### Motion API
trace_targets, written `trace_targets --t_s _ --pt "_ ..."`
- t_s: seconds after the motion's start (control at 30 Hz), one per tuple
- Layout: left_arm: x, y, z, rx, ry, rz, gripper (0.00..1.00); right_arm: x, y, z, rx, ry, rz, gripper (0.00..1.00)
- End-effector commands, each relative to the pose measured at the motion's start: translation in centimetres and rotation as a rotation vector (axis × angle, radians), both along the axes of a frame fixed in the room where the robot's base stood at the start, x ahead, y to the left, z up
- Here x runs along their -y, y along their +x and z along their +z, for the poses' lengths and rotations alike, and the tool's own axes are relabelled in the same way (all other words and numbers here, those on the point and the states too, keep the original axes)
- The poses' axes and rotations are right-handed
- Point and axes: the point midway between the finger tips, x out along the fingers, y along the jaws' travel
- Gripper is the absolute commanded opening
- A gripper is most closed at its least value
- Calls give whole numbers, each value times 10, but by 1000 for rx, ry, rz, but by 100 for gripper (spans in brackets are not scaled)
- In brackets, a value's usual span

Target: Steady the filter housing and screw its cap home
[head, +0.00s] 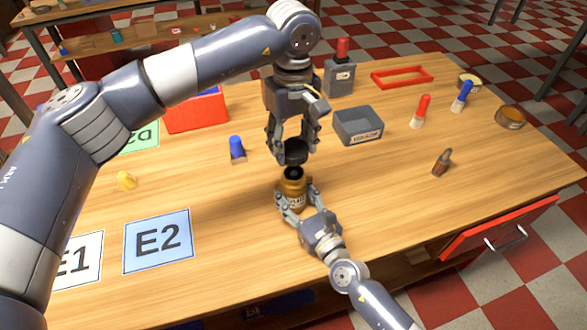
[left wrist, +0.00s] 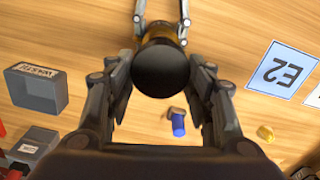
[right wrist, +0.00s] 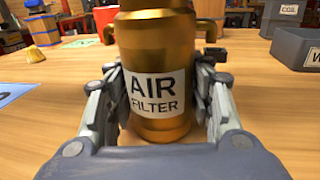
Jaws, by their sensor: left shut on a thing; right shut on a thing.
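The filter housing (head: 292,190) is a gold cylinder with a white "AIR FILTER" label, standing upright on the wooden table. It fills the middle of the right wrist view (right wrist: 157,60). My right gripper (head: 294,200) is shut around its body from the front, one finger on each side. In the left wrist view the round cap (left wrist: 160,70) hides most of the housing.
A grey open bin (head: 358,128) stands right of my left gripper. A blue-capped item (head: 237,148) stands to the left, near a red box (head: 196,112). A dark-tipped small item (head: 442,162) stands at the right. The E2 card (head: 157,240) lies at front left.

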Motion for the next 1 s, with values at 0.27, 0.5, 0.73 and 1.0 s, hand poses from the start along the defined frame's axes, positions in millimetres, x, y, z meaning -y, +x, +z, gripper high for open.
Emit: trace_targets --t_s 0.27,0.5,0.73,1.0 --pt "0 0 -37 0 1 0 26 0 0 0 0 0 0 6" --pt "0 0 -37 1 0 0 26 0 0 0 0 0 0 6" --pt "0 0 -37 0 1 0 26 0 0 0 0 0 0 6" --pt "-1 0 -49 -2 1 0 26 0 0 0 0 0 0 6"
